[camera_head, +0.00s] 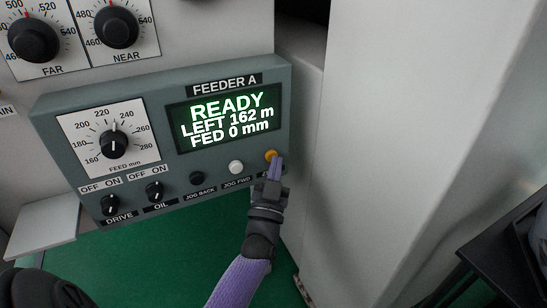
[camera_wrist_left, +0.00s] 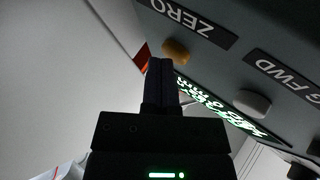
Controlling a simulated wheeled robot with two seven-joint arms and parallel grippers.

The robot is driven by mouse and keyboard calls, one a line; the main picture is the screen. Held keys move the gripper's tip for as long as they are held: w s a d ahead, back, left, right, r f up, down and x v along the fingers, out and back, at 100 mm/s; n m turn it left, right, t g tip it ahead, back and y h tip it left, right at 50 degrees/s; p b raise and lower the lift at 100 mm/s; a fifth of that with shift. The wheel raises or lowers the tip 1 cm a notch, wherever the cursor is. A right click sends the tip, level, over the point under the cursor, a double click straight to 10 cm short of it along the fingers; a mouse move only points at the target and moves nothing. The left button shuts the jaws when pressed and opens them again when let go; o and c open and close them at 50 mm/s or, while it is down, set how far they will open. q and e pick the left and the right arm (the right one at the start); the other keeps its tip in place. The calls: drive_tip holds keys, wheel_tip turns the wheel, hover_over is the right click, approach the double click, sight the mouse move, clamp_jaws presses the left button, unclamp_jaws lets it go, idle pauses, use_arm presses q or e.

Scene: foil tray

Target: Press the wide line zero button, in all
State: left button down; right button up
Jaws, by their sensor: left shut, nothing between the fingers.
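The zero button (camera_head: 271,156) is a small orange-yellow knob at the lower right of the grey-green FEEDER A panel (camera_head: 60,150). In the left wrist view the same button (camera_wrist_left: 176,51) shows beside a label reading ZERO (camera_wrist_left: 188,19). My left gripper (camera_head: 275,167) is shut and empty, its fingertips right at the button in the head view and covering most of its label there. In the left wrist view the fingertips (camera_wrist_left: 160,66) are just short of the button; I cannot tell whether they touch it. My right gripper is not in view.
The display (camera_head: 228,118) reads READY, LEFT 162 m, FED 0 mm. A white JOG FWD button (camera_head: 236,167) and a black JOG BACK button (camera_head: 197,178) sit left of the zero button. A pale wall (camera_head: 390,140) stands close on the right.

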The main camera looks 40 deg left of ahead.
use_arm(q)
drive_tip(key=shift+s+d+p, duration=0.35)
drive_tip(key=shift+d+p, duration=0.1)
drive_tip(key=shift+d, duration=0.3)
drive_tip(key=d, duration=0.1)
drive_tip(key=s+d+p, duration=0.1)
drive_tip(key=d, duration=0.1)
drive_tip(key=s+d, duration=0.1)
drive_tip(key=shift+d+p, duration=0.35)
drive_tip(key=shift+p, duration=0.05)
idle(0.4)
